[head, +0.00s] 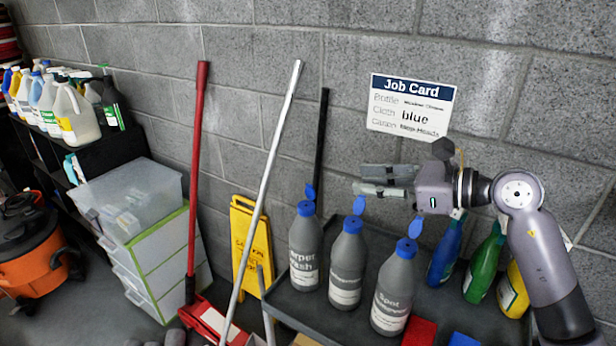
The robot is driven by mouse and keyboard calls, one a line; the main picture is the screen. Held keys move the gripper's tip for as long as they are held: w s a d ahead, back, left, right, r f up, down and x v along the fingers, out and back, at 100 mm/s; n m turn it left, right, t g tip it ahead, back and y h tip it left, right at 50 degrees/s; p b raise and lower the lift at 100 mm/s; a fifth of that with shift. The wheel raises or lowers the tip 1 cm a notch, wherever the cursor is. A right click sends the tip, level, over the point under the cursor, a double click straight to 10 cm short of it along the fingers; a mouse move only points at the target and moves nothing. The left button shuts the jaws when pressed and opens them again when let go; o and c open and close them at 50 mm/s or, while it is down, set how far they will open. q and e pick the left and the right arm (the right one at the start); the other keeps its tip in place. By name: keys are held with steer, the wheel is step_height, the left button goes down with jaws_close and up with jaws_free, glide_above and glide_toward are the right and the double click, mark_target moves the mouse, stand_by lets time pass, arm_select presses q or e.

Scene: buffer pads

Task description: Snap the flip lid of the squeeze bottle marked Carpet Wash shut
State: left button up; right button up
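The squeeze bottle marked Carpet Wash (304,255) stands upright in the head view, leftmost of three grey bottles on a dark cart top. Part of its label is out of sight around the side. Its blue flip lid (310,192) stands up, open, above the blue cap. My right gripper (360,180) is up and to the right of this bottle, above the middle bottle, with its fingers pointing left. The two fingers look apart with a narrow gap and nothing between them. My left gripper is not in view.
The middle grey bottle (346,265) and the Spot bottle (392,295) also have raised blue lids. Blue, green and yellow bottles (480,265) stand at the right. A red cloth (419,331) lies in front. Mop handles (268,180) lean left of the cart. A job card (411,105) hangs behind.

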mark_target(309, 186)
steer(key=shift+h, duration=0.8)
steer(key=w, duration=0.1)
steer(key=w+a+f+p, duration=0.1)
steer(key=w+f+p, duration=0.1)
steer(key=w, duration=0.1)
steer(key=shift+a+f, duration=0.2)
steer(key=shift+a, duration=0.2)
steer(key=p+x, duration=0.1)
steer(key=x, duration=0.2)
steer(key=p+x, duration=0.1)
steer(key=x, duration=0.3)
steer(key=p+x, duration=0.1)
steer(key=x, duration=0.3)
steer(key=shift+f+p, duration=0.3)
steer(key=shift+p, duration=0.1)
steer(key=shift+w+a+f, duration=0.3)
steer(key=shift+c, duration=0.6)
jaws_close()
